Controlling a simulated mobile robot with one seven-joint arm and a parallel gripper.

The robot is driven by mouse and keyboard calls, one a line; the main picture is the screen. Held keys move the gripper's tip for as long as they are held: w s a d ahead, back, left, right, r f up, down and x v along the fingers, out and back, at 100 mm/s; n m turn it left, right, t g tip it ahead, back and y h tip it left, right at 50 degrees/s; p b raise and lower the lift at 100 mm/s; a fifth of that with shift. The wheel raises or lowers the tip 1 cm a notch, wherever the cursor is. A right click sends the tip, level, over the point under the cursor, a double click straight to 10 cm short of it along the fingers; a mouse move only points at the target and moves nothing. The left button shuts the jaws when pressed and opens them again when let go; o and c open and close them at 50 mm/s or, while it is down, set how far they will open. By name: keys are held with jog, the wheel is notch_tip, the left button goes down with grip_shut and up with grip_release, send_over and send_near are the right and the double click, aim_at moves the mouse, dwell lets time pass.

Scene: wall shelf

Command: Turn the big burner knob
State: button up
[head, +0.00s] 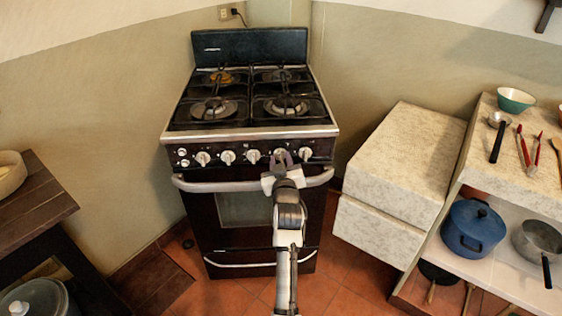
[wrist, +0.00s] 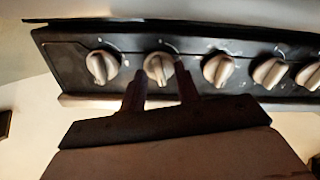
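The stove's front panel (head: 240,157) carries a row of white knobs. My gripper (head: 281,157) is at the second knob from the right in the head view and mostly hides it. In the wrist view the row appears reversed, and this knob (wrist: 160,68) is second from the left. My gripper's two dark fingers (wrist: 160,80) are apart, one at each side of the knob, with its narrow grip between them. Whether they touch its rim I cannot tell. The grip stands close to upright, slightly tilted. No label shows which knob is the big burner's.
Neighbouring knobs (wrist: 102,67) and (wrist: 218,70) sit close on both sides. The oven door handle (head: 222,187) runs just below the panel. A marble-topped counter (head: 409,160) stands to the right, a dark wooden table (head: 35,200) to the left.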

grip_shut()
jog(key=shift+f+n, duration=0.1)
jog(key=shift+n, duration=0.2)
jog(key=n+b, duration=0.2)
jog(key=shift+f+n+b, duration=0.1)
jog(key=shift+n+b, duration=0.2)
jog(key=n+b, duration=0.2)
jog(key=n, duration=0.1)
jog(key=shift+n, duration=0.3)
jog(key=n+b, duration=0.3)
jog(key=n, duration=0.3)
jog(key=shift+n, duration=0.3)
